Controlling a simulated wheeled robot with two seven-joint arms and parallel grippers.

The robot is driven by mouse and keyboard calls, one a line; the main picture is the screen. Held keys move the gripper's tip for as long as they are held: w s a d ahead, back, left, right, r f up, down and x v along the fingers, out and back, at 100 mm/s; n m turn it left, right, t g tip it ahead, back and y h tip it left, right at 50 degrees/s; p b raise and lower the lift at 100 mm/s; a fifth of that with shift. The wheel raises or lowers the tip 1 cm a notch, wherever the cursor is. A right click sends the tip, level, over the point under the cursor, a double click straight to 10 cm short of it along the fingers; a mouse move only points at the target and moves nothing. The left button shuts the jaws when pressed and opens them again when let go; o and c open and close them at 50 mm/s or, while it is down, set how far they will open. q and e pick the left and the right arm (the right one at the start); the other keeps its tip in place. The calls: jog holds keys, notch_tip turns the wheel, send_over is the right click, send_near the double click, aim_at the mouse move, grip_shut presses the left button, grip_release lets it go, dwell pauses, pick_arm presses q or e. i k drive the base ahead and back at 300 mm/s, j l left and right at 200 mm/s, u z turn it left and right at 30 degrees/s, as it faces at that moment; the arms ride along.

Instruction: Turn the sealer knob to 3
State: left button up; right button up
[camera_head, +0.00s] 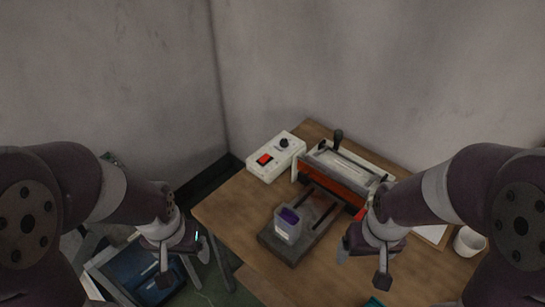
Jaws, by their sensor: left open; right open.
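The sealer's white control box (275,157) sits at the back left of the wooden table. A small black knob (283,143) is on its top, beside a red switch (264,160). The knob's setting is too small to read. The sealer press (340,170), with a black-handled lever and an orange-red front, stands just right of the box. My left gripper (182,258) is open and empty, left of the table and well short of the box. My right gripper (362,262) is open and empty over the table's right part, in front of the press and away from the knob.
A dark base plate with rails (280,250) lies before the press, with a clear container holding something purple (288,224) on it. A white cup (468,241) stands at the right. A blue bin (140,268) is on the floor at left. Bare table (232,207) lies in front of the box.

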aim_at(284, 142)
jog(key=z, duration=1)
jog(key=i+j+z, duration=0.15)
jog(key=j, duration=0.55)
jog(key=j+z, duration=0.1)
jog(key=j, duration=0.6)
jog(key=i+j+z, duration=0.15)
jog(key=j, duration=0.6)
